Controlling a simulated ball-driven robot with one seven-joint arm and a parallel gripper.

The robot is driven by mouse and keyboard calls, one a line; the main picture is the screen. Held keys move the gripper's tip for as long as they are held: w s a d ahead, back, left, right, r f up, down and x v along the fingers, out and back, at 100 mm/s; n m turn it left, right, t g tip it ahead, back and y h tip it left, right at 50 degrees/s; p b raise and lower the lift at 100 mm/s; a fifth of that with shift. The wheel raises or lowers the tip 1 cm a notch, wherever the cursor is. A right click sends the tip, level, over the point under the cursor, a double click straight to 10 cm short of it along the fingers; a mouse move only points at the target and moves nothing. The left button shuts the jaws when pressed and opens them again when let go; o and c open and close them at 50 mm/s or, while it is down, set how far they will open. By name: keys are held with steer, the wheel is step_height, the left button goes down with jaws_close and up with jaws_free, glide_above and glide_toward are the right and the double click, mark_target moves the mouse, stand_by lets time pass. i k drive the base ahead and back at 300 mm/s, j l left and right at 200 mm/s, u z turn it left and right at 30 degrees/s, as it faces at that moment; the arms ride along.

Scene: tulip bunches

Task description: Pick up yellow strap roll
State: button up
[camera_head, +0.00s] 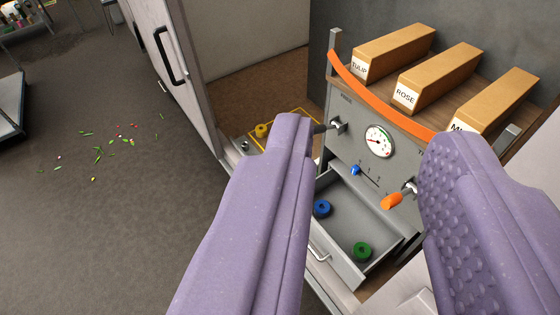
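The yellow strap roll (261,131) is a small yellow ring on the floor of a recess behind the open door, left of the machine. It sits near a yellow outlined rectangle (284,122). My gripper (365,155) is open, with its two purple fingers wide apart and nothing between them. The gripper is nearer the camera, and the roll shows just left of the left fingertip, clear of it. The left finger hides part of the recess and the outline.
A grey machine with a gauge (379,141) and an orange handle (392,201) stands ahead. Its open drawer (345,272) holds a blue roll (322,208) and a green roll (362,252). Labelled boxes (437,75) stand on top. A door (170,60) stands left; floor scraps (105,150) lie beyond.

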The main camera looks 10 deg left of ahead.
mark_target(261, 131)
steer(key=i+j+z, duration=0.2)
steer(key=i+j, duration=1.25)
steer(key=i+j+z, duration=0.15)
steer(key=i+j, duration=1.5)
steer(key=j, duration=0.15)
